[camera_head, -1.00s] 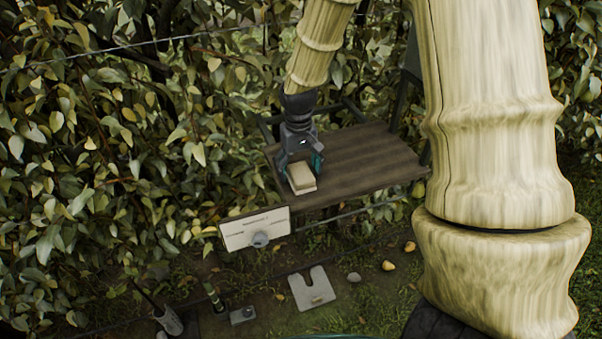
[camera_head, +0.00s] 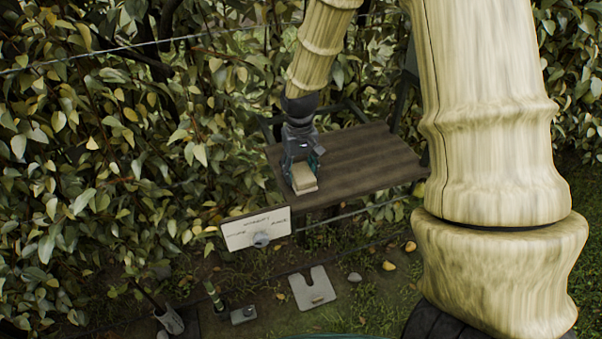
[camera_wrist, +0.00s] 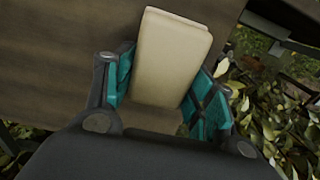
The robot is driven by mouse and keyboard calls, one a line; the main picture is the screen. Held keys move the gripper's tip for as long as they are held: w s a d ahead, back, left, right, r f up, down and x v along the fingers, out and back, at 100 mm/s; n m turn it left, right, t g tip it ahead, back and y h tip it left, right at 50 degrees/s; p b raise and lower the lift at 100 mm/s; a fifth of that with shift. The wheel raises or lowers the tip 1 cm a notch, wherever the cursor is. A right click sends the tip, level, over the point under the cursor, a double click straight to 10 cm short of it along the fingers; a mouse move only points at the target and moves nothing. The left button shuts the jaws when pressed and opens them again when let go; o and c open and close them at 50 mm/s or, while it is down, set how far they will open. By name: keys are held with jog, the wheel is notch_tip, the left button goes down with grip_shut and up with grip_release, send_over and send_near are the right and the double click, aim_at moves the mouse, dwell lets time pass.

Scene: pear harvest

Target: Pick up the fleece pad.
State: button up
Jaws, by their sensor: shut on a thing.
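The fleece pad (camera_head: 304,178) is a cream, folded rectangular block at the left front edge of a brown wooden bench (camera_head: 365,158). My gripper (camera_head: 302,170) comes down over it from above. In the wrist view the pad (camera_wrist: 170,58) lies between the two teal-padded fingers of my gripper (camera_wrist: 165,88), with the fingers on its two long sides. The gripper is shut on the pad. The pad is at or very near the bench top; I cannot tell whether it touches. Its near end is partly hidden by the gripper.
A white sign (camera_head: 255,229) with a grey knob hangs below the bench's front left. On the ground are a notched grey plate (camera_head: 312,288), several pears or stones (camera_head: 389,266) and a small grey block (camera_head: 243,314). Dense hedge (camera_head: 90,150) fills the left.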

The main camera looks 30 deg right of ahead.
aim_at(301, 169)
jog(key=shift+w+r+b, duration=0.1)
jog(key=shift+r+b, duration=0.6)
jog(key=shift+r, duration=0.2)
jog(key=shift+s+r+b, duration=0.4)
jog(key=shift+r+b, duration=0.2)
jog(key=shift+r, duration=0.15)
jog(key=s+a+r+b, duration=0.1)
jog(key=s+b, duration=0.3)
jog(key=s, duration=1.1)
jog(key=shift+a+r+b, duration=0.35)
jog(key=shift+a, duration=0.4)
jog(key=shift+s, duration=0.1)
jog(key=o, duration=0.5)
jog(key=c, duration=0.3)
jog(key=shift+f, duration=0.15)
